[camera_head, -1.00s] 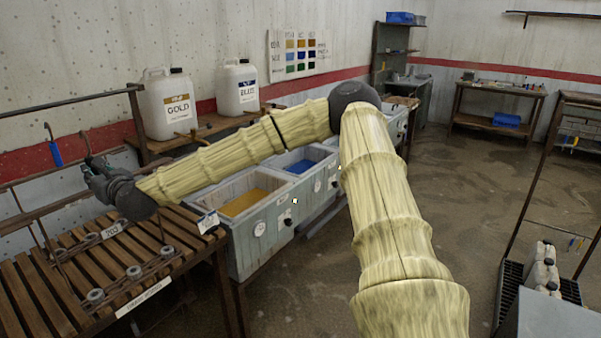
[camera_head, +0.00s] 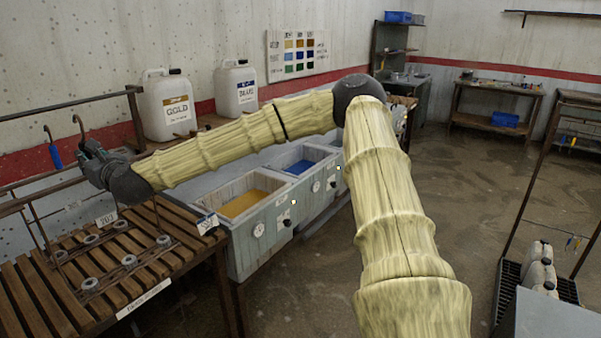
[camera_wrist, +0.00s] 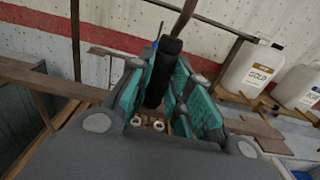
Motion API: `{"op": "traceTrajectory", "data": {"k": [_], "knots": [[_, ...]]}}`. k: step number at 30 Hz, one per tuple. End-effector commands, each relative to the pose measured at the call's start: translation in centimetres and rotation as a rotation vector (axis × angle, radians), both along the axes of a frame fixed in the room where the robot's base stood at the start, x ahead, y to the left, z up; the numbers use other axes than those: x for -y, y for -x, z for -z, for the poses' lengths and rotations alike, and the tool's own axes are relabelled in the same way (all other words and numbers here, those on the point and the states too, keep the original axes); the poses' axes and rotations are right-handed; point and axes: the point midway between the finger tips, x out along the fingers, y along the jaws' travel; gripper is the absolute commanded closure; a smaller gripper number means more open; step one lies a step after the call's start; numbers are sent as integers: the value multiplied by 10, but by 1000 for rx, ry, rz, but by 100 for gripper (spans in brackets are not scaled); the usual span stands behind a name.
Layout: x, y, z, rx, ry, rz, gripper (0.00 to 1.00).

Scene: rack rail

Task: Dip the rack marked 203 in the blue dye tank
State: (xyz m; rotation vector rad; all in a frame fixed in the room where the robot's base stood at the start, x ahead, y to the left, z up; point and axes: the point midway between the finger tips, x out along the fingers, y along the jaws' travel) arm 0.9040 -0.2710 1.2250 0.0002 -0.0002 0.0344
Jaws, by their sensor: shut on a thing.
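My gripper (camera_head: 92,160) is shut on the hooked hanger of the rack marked 203 (camera_head: 105,219), above the slatted bench at the left. The hook top shows over my gripper. In the wrist view, the teal pads of my gripper (camera_wrist: 162,85) close around a black grip (camera_wrist: 163,68). The rack is a thin frame with several grey rings, hanging low over the slats; the exact gap is hard to judge. The blue dye tank (camera_head: 320,156) stands to the right, beyond the gold dye tank (camera_head: 262,208). My arm hides part of the tanks.
The slatted bench (camera_head: 30,285) carries a small tag (camera_head: 207,224) at its right corner. A blue-handled hook (camera_head: 54,154) hangs from the rail (camera_head: 70,104) at left. Gold (camera_head: 168,105) and blue (camera_head: 237,90) jugs stand on a shelf behind the tanks.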

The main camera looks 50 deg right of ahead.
Motion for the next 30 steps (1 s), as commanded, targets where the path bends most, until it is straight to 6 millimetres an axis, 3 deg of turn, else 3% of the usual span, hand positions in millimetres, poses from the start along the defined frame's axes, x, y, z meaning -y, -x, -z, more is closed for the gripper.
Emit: {"op": "traceTrajectory", "data": {"k": [11,30], "knots": [[-1,4,-1,2,-1,0,100],[-13,43,-1,2,-2,-1,100]]}}
